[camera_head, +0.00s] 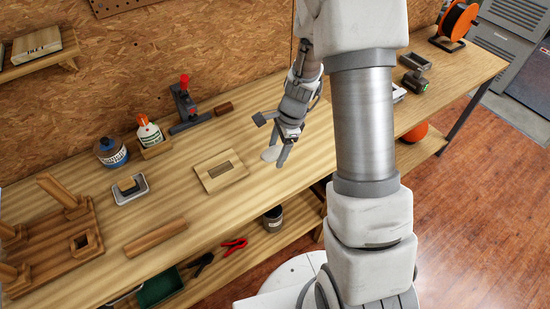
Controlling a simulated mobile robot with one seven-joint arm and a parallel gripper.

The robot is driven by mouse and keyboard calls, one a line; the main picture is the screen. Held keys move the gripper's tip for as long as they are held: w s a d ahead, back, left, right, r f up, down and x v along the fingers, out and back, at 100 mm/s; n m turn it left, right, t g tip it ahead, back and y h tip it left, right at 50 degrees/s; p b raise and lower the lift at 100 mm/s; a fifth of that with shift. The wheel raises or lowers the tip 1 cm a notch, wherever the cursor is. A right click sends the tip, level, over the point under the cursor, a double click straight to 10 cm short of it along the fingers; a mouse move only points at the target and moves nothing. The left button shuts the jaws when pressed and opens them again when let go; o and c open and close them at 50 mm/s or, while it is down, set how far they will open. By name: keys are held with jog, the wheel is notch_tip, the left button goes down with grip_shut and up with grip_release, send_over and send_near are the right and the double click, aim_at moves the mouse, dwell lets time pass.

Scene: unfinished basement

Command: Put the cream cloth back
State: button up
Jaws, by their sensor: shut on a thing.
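The cream cloth (269,154) shows as a small pale patch at the tip of my gripper (280,155). My gripper points down over the workbench (290,185) and is shut on the cloth. Part of the cloth is hidden by the fingers. It is small in this view, and I cannot tell whether it touches the bench top. A flat wooden frame with a rectangular opening (207,178) lies on the bench to the left of the gripper.
A wooden block (155,238) lies near the front edge. A lower shelf (250,248) holds red-handled pliers (233,244).

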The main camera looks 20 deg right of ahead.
aim_at(275, 160)
jog(key=shift+w+a+f, duration=0.2)
jog(key=shift+a+f, duration=0.1)
jog(key=shift+f, duration=0.1)
jog(key=shift+d+b+x, duration=0.2)
jog(key=shift+x, duration=0.8)
jog(key=shift+d+b+x, duration=0.15)
jog(key=shift+d+x, duration=0.05)
jog(key=shift+x, duration=0.8)
jog(key=o, duration=1.1)
jog(key=shift+s, duration=0.15)
jog(key=shift+r, duration=0.1)
